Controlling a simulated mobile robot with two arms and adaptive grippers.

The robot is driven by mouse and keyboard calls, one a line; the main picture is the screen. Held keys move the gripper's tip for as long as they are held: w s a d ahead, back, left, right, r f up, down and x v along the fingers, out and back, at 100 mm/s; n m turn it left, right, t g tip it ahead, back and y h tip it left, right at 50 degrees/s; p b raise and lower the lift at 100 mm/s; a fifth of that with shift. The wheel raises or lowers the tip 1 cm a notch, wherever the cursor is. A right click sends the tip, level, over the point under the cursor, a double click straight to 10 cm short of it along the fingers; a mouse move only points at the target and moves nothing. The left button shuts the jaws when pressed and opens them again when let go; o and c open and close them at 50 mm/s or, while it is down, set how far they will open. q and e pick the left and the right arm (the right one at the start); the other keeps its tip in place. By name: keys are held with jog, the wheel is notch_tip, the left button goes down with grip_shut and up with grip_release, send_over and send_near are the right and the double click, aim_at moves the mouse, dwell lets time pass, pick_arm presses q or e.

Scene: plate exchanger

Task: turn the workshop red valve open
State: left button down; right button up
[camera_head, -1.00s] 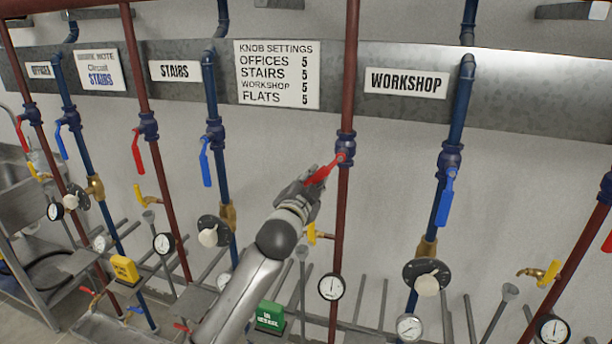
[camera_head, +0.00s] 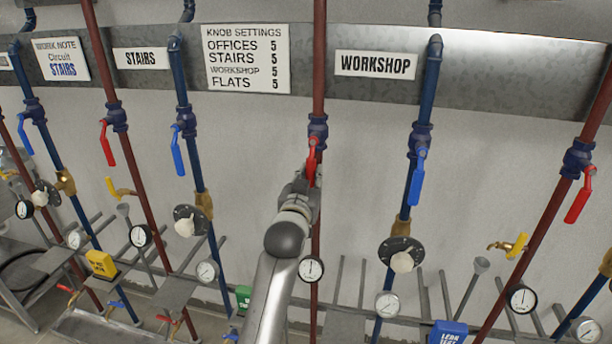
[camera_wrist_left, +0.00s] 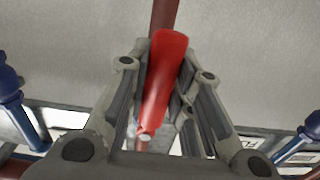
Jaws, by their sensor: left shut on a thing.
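The workshop red valve handle (camera_head: 312,160) sits on a dark blue valve body (camera_head: 317,127) on the red pipe (camera_head: 318,60), just left of the WORKSHOP sign (camera_head: 375,65). The handle hangs downward, nearly in line with the pipe. My left gripper (camera_head: 308,182) is at its lower part, reaching up from below. In the left wrist view the red handle (camera_wrist_left: 166,75) lies between the two fingers of my left gripper (camera_wrist_left: 168,85), which are shut on it. The fingers hide the handle's lower end in the head view. My right gripper is in neither view.
A blue-handled valve (camera_head: 417,175) stands on the blue pipe to the right, with a white knob (camera_head: 402,262) below it. Another red handle (camera_head: 579,205) hangs at the far right. A gauge (camera_head: 311,269) is close beside my left forearm. The wall between the pipes is clear.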

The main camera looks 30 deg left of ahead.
pick_arm(q)
jog(key=shift+d+f+n, duration=0.1)
jog(key=shift+d+n, duration=0.15)
jog(key=shift+n, duration=0.05)
jog(key=c, duration=1.3)
grip_release()
jog(key=shift+w, duration=0.1)
jog(key=shift+o, duration=0.2)
jog(key=v, duration=1.2)
